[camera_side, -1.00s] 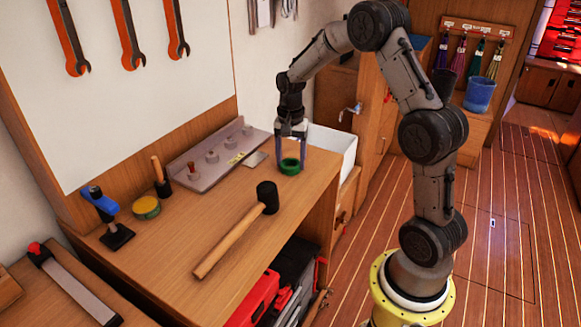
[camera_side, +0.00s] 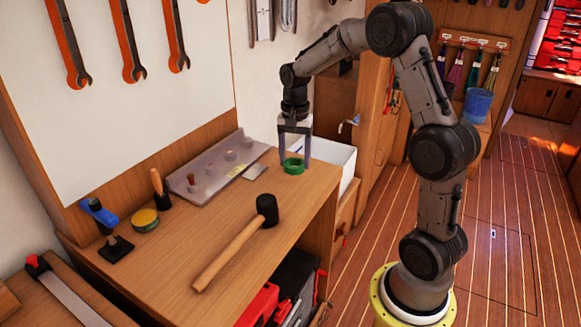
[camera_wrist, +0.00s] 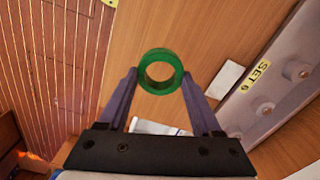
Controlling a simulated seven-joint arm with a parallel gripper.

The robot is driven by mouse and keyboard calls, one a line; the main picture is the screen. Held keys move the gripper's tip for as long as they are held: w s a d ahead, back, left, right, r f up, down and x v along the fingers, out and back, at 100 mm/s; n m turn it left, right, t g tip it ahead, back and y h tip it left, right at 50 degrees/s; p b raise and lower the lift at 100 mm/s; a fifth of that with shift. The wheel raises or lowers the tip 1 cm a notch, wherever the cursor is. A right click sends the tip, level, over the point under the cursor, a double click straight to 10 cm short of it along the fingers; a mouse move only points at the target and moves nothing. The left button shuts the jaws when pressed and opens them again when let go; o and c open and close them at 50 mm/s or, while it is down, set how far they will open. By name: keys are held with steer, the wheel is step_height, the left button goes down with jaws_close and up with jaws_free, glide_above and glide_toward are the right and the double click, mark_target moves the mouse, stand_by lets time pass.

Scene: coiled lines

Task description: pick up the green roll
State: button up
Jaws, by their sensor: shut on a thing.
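The green roll (camera_side: 293,166) is a short open ring near the right end of the wooden bench. My gripper (camera_side: 295,160) points down and is shut on the green roll, one finger on each side. The roll appears slightly above the bench top. In the wrist view, the green roll (camera_wrist: 160,87) sits between the tips of my gripper (camera_wrist: 160,76), and wood shows through its hole.
A mallet (camera_side: 232,252) lies across the bench. A grey tray (camera_side: 205,186) with several knobs and a small pale card (camera_side: 256,171) are behind. A yellow-topped tin (camera_side: 145,219) stands left. A white bin (camera_side: 335,158) is beyond the bench's right end.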

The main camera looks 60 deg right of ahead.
steer(key=s+a+r, duration=0.5)
steer(key=s+r, duration=0.2)
steer(key=s, duration=0.4)
steer(key=shift+r, duration=0.3)
stand_by(0.3)
steer(key=w+a+r+m+t+y, duration=0.3)
steer(key=w+r+m+t+y, duration=0.45)
steer(key=w+r, duration=0.75)
steer(key=w+d+r+m+t+h, duration=0.2)
steer(key=w+d+r+m+t, duration=0.1)
steer(key=r, duration=0.3)
steer(key=w+d+r+m+t+h, duration=0.3)
steer(key=d+r+t, duration=0.1)
steer(key=r, duration=0.3)
steer(key=w+d+r+m+t+h, duration=0.2)
steer(key=w+d+r+m+t, duration=0.1)
steer(key=d+r, duration=0.3)
steer(key=shift+w+r, duration=0.3)
steer(key=shift+r, duration=0.2)
